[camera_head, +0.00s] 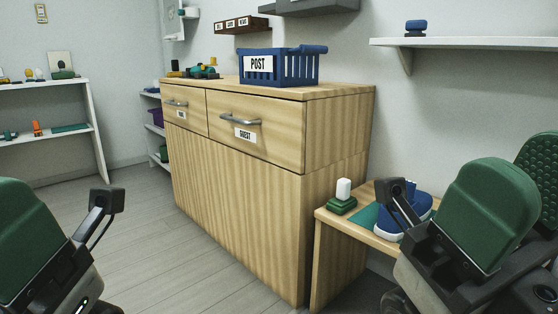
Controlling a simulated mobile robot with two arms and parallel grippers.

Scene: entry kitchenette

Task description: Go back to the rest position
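My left gripper (104,203) is at the lower left, with one black fingertip showing beside my green arm casing. My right gripper (396,192) is at the lower right, with one black fingertip showing in front of the low bench. Their other fingers are hidden, so I cannot tell whether either is open. I see nothing held in the visible part of either gripper.
A wooden cabinet (240,210) with two closed drawers stands ahead, bearing a blue POST basket (292,67). On the right, a low bench (330,219) holds a green-and-white object (342,198) and blue shoes (419,204). Open floor (145,240) lies on the left.

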